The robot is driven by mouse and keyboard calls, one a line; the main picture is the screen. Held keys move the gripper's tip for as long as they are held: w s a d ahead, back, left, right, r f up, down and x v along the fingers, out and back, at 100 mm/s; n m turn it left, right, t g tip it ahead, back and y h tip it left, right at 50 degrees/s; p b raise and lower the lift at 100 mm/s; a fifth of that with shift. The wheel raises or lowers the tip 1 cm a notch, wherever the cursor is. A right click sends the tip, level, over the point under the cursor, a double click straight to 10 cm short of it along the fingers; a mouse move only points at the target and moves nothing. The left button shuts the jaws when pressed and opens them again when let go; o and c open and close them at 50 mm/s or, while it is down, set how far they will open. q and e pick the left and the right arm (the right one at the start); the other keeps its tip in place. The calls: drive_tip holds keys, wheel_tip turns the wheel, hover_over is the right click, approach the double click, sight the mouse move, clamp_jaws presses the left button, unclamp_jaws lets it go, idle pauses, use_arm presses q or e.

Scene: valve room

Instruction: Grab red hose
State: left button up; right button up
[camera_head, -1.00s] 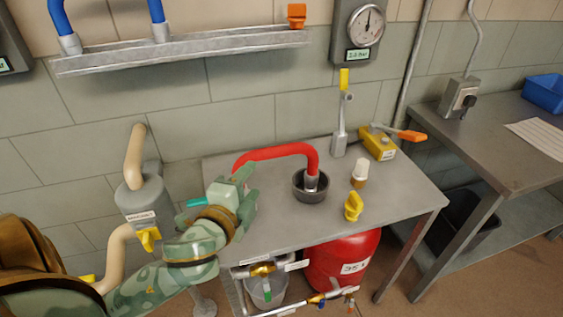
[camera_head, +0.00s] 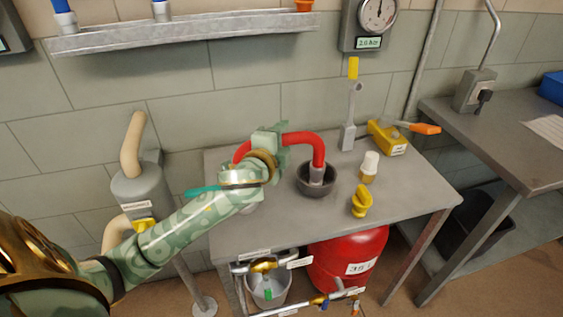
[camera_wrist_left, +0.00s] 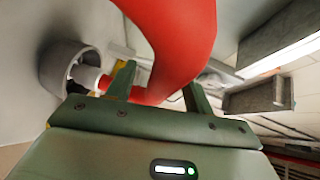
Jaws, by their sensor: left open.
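The red hose (camera_head: 305,139) arches over the grey metal table. Its right end has a grey metal coupling (camera_head: 317,174) that stands in a dark round bowl (camera_head: 331,185). My left gripper (camera_head: 282,138) is at the upper left part of the hose and hides some of it. In the left wrist view the red hose (camera_wrist_left: 180,45) passes between the two spread green fingers (camera_wrist_left: 158,85). The left gripper is open, with the hose between its fingers; whether they touch it I cannot tell. The bowl (camera_wrist_left: 62,65) is at the left there. My right gripper is not in view.
On the table (camera_head: 405,195) stand a yellow-handled valve (camera_head: 361,201), a white-capped bottle (camera_head: 369,166), a grey upright tool (camera_head: 349,120) and a yellow box with an orange lever (camera_head: 388,137). A red tank (camera_head: 347,255) is underneath. A pipe rack (camera_head: 180,32) is on the wall.

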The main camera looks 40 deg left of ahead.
use_arm(q)
drive_tip(key=shift+s+r, duration=0.1)
drive_tip(key=shift+c, duration=0.5)
clamp_jaws()
